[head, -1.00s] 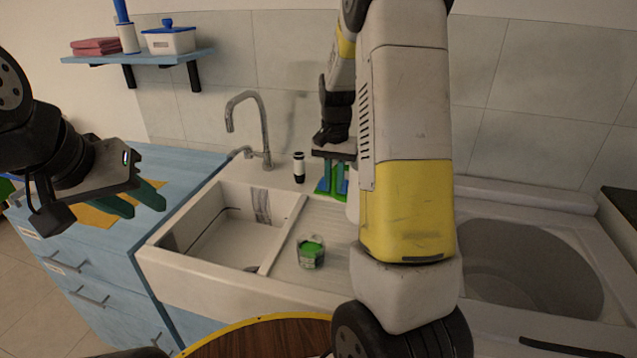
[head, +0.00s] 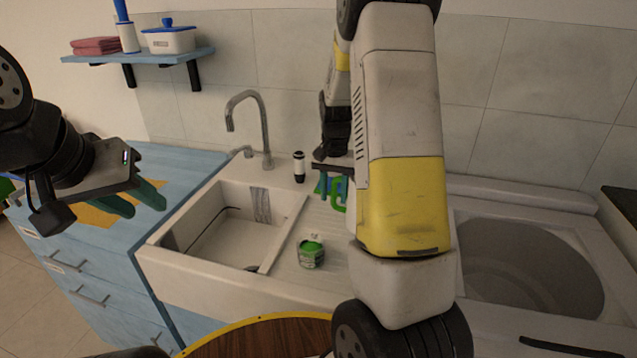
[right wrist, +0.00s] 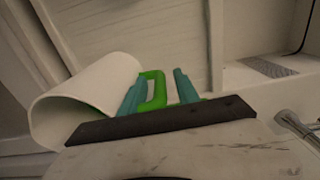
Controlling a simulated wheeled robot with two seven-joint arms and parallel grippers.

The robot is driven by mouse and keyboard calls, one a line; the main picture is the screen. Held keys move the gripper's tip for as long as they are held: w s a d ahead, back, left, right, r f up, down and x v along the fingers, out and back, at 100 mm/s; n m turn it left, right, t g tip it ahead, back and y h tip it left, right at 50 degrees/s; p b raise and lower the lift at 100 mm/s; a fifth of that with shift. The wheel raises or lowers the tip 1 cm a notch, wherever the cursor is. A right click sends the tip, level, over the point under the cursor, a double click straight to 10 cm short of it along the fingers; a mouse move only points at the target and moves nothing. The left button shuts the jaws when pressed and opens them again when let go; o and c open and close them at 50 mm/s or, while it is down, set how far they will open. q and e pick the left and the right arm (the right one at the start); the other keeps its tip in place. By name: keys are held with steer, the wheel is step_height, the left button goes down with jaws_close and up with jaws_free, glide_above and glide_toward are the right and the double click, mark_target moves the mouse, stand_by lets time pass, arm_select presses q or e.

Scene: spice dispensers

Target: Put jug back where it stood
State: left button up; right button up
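The white jug (right wrist: 85,98) with a green handle (right wrist: 156,92) shows in the right wrist view, its open rim facing lower left. My right gripper (right wrist: 158,84) has its two teal fingers apart, with the handle between them; a gap shows between the handle and the right-hand finger. Only the green handle (head: 338,203) shows there; my right arm hides the jug's body. My left gripper (head: 138,200) is open and empty above the blue counter at the left.
A small container with green on top (head: 311,252) stands on the drainboard (head: 325,222). A black-and-white bottle (head: 299,167) and a faucet (head: 266,130) stand behind the sink basin (head: 215,240). A round grey basin (head: 530,270) is at the right.

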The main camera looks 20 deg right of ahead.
step_height(320, 180, up, 11)
steer(key=shift+r, duration=0.15)
steer(key=shift+s+a+r, duration=0.1)
steer(key=shift+s+r, duration=0.1)
steer(key=shift+r, duration=0.45)
steer(key=s+a+r+n+t, duration=0.2)
steer(key=s+a, duration=0.1)
steer(key=s, duration=0.4)
steer(key=s+a+r+n+t+y, duration=0.1)
steer(key=s+a+r+n+t, duration=0.1)
steer(key=s, duration=0.6)
steer(key=s+a+r+n+t+y, duration=0.1)
steer(key=s+a+r+n+t, duration=0.1)
steer(key=s, duration=0.5)
step_height(320, 180, up, 2)
steer(key=a+n, duration=0.1)
steer(key=a, duration=0.1)
steer(key=shift+s+a+r, duration=0.15)
steer(key=shift+s+a, duration=0.05)
steer(key=shift+a, duration=0.1)
steer(key=shift+d, duration=0.1)
